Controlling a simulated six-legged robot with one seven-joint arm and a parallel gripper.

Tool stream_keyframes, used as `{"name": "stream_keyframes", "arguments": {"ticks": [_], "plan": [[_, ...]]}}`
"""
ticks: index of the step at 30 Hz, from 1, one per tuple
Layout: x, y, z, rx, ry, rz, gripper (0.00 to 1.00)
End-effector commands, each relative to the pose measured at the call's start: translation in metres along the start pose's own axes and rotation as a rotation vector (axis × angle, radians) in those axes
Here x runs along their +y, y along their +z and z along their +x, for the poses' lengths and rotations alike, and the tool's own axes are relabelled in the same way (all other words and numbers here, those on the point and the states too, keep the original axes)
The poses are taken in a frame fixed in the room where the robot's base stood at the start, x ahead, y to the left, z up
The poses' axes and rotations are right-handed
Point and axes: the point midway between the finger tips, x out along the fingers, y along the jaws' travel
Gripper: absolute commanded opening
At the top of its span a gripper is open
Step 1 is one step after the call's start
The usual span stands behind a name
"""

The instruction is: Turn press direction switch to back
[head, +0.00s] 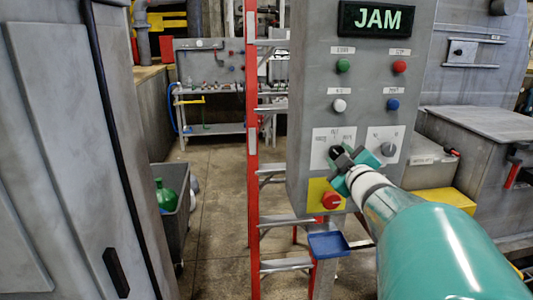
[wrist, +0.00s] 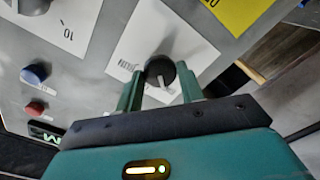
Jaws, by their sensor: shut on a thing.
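The press direction switch is a dark round knob on a white plate (head: 320,141), low on the left of the grey control panel (head: 365,78). In the wrist view the knob (wrist: 159,68) shows between my two green fingers, with a light pointer mark towards its lower right. The plate's small lettering is too blurred to read fully. My gripper (head: 346,157) reaches the panel from the lower right, and its fingers (wrist: 160,88) are shut on the knob. In the head view my gripper hides part of the knob.
A second, grey knob (head: 388,149) sits to the right. A red stop button (head: 331,200) on a yellow plate is just below. Green, red, white and blue buttons and a display reading "JAM" (head: 376,18) are above. A red ladder (head: 252,120) stands left of the panel.

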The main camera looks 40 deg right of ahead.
Motion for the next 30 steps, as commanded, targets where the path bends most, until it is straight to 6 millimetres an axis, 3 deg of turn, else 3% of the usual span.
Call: {"name": "stream_keyframes", "arguments": {"ticks": [18, 19, 21, 30], "plan": [[-0.0009, 0.0017, -0.0002, -0.005, -0.002, -0.046, 0.15], [-0.0009, 0.0017, -0.0002, -0.004, -0.002, -0.045, 0.44], [-0.0007, 0.0015, -0.0002, -0.004, -0.001, -0.045, 0.57], [-0.0001, 0.0006, -0.0008, -0.002, 0.000, -0.045, 0.59]]}}
